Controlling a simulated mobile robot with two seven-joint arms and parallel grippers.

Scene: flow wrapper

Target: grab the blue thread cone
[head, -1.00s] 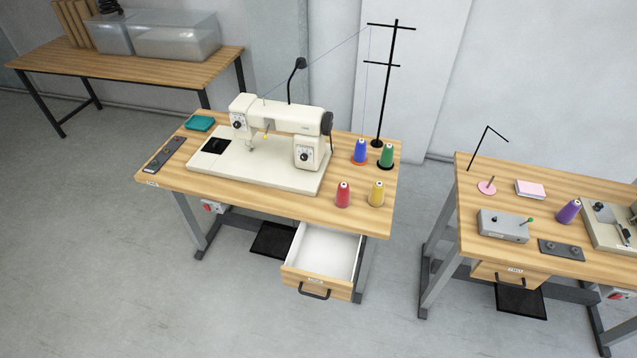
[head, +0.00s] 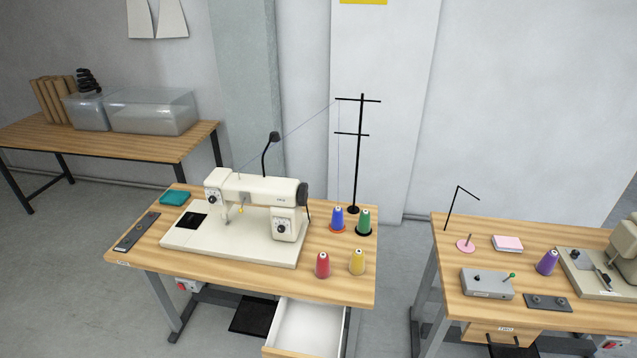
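The blue thread cone (head: 338,218) stands upright on an orange-red disc at the back right of the sewing table (head: 210,258), at the foot of the black thread stand (head: 358,155). A thin thread runs up from about the cone to the stand's arms. A green cone (head: 364,222) stands just to its right on a black disc. A red cone (head: 322,265) and a yellow cone (head: 357,262) stand nearer the front edge. Neither of my grippers is in view.
A white sewing machine (head: 255,205) fills the table's middle, left of the cones. An open drawer (head: 305,328) sticks out below the front edge. A second table (head: 455,300) stands to the right across a floor gap, with a purple cone (head: 547,262) on it.

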